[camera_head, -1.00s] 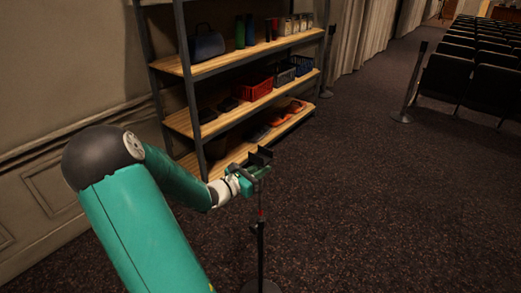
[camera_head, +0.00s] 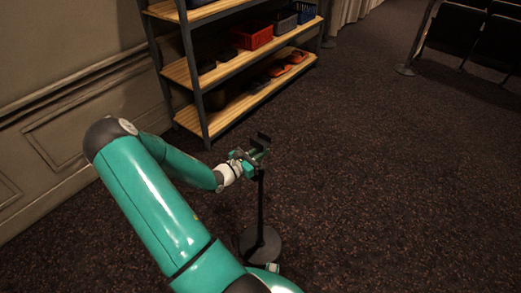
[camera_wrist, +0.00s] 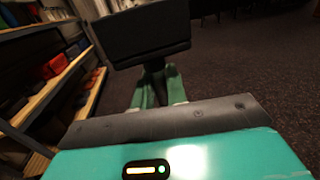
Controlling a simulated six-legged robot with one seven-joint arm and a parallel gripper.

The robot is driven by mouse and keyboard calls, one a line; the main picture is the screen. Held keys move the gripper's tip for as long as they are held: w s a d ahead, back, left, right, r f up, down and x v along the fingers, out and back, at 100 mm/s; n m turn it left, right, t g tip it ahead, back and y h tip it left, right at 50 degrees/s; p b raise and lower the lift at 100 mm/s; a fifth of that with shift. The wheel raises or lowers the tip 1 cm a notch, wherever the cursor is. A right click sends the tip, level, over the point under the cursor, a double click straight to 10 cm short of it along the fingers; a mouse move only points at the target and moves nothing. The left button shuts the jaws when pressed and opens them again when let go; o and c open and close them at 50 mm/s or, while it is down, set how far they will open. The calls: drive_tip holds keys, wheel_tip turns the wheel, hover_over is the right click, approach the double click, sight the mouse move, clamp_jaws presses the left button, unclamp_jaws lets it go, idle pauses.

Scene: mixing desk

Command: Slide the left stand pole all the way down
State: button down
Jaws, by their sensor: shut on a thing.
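A slim black stand with a round base (camera_head: 271,246) stands on the carpet in front of the shelf. Its dark pole (camera_head: 261,205) is upright. A black holder tops it, and it fills the upper middle of the wrist view (camera_wrist: 145,33). My gripper (camera_head: 250,161) is shut on the stand just under the holder, at the top of the pole. In the wrist view its green fingers (camera_wrist: 158,88) close around the dark part under the holder. The exact grip contact is partly hidden.
A metal shelf with wooden boards (camera_head: 232,101) stands against the wall behind, holding a red basket (camera_head: 251,35) and other items. Carpet to the right is clear.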

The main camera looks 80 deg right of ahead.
drive_tip(key=shift+a+f, duration=0.15)
drive_tip(key=shift+f, duration=0.25)
drive_tip(key=c, duration=1.7)
unclamp_jaws()
drive_tip(key=shift+o, duration=1)
drive_tip(key=shift+r, duration=0.15)
drive_tip(key=v, duration=1.3)
drive_tip(key=shift+w+a, duration=0.2)
drive_tip(key=shift+a, duration=0.05)
drive_tip(key=shift+r, duration=0.2)
